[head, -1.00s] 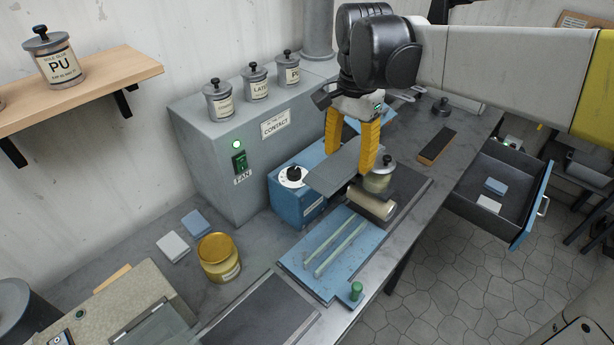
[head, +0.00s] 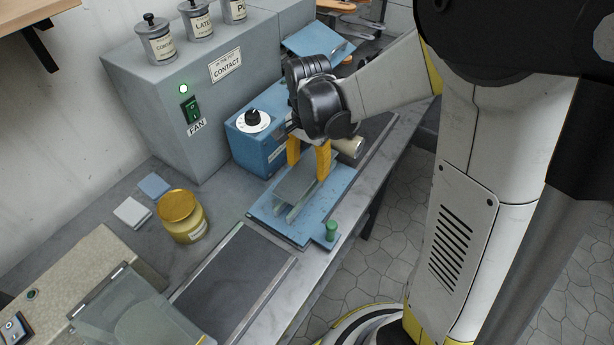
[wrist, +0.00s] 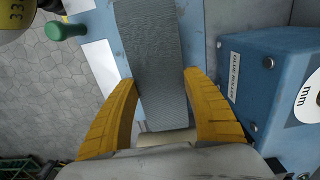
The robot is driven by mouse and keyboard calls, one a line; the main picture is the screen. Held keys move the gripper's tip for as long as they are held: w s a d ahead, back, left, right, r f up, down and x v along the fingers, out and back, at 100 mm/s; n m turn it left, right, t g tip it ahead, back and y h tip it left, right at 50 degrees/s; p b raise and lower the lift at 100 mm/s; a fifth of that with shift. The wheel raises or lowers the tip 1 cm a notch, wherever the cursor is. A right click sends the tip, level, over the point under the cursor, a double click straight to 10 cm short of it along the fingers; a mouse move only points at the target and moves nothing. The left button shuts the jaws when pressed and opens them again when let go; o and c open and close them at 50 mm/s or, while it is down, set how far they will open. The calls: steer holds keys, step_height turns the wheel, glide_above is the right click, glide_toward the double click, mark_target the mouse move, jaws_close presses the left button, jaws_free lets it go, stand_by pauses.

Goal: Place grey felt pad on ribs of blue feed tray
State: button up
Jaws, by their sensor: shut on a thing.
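The grey felt pad (head: 296,184) is a flat strip between the yellow fingers of my gripper (head: 307,171). In the wrist view the pad (wrist: 150,50) runs lengthwise between the two fingers (wrist: 159,78), which are shut on its sides. The pad is over the blue feed tray (head: 312,228), lined up roughly along its pale ribs. Only the near ends of the ribs (head: 291,215) show; the pad hides the rest. I cannot tell whether the pad touches the ribs. A green knob (head: 332,230) stands at the tray's near right corner.
A blue box with a white dial (head: 253,121) stands close behind the tray. A pale roller (head: 349,147) is beyond my gripper. A dark mat (head: 235,280) and a yellow-lidded jar (head: 182,216) are nearer on the bench. The bench's front edge lies just right of the tray.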

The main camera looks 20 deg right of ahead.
mark_target(308, 177)
steer(key=shift+f+b, duration=0.6)
steer(key=shift+f, duration=1.35)
steer(key=shift+f, duration=0.1)
steer(key=shift+f, duration=0.15)
steer(key=o, duration=1)
